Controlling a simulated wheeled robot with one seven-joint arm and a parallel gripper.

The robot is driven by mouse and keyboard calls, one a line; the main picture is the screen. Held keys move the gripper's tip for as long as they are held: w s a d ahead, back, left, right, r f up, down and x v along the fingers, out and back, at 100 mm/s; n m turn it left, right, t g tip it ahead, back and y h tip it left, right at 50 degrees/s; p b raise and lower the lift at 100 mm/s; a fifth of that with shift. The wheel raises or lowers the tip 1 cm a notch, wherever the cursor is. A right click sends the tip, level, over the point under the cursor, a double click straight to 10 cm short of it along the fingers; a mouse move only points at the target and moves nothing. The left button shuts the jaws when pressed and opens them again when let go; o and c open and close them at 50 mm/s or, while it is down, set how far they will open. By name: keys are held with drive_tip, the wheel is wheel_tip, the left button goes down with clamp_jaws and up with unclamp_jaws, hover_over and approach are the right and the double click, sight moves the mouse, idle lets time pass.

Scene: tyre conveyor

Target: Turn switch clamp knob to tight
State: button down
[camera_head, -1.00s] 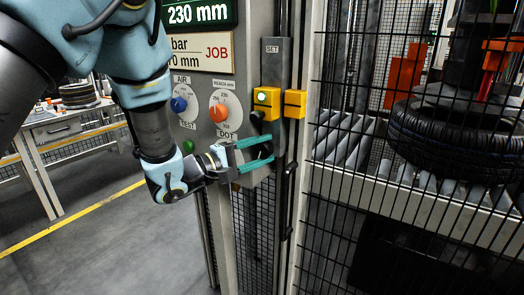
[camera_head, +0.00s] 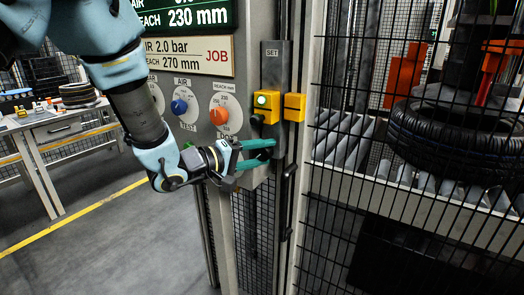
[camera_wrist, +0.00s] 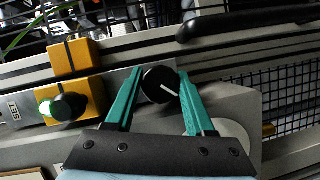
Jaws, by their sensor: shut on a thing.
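The black round clamp knob (camera_wrist: 160,85) sits on the grey post and bears a white pointer line. In the wrist view the line slants down to the right. My gripper (camera_wrist: 160,80) has teal fingers on both sides of the knob, shut on it. In the head view my gripper (camera_head: 272,152) reaches the post from the left, just below the yellow block, and the knob is mostly hidden between the fingers. The post has a SET label (camera_head: 272,52) at its top.
A yellow block with a lit green button (camera_head: 262,99) and a black ball knob (camera_wrist: 70,106) is close by. The panel holds a blue AIR knob (camera_head: 179,107), an orange knob (camera_head: 219,115) and a JOB sign (camera_head: 187,55). A mesh fence stands right, with a tyre (camera_head: 455,145) behind it.

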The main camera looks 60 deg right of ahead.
drive_tip(key=shift+f+m+t+y, duration=0.1)
drive_tip(key=shift+m+t+y, duration=0.5)
drive_tip(key=shift+m, duration=1)
drive_tip(key=shift+c, duration=1.4)
unclamp_jaws()
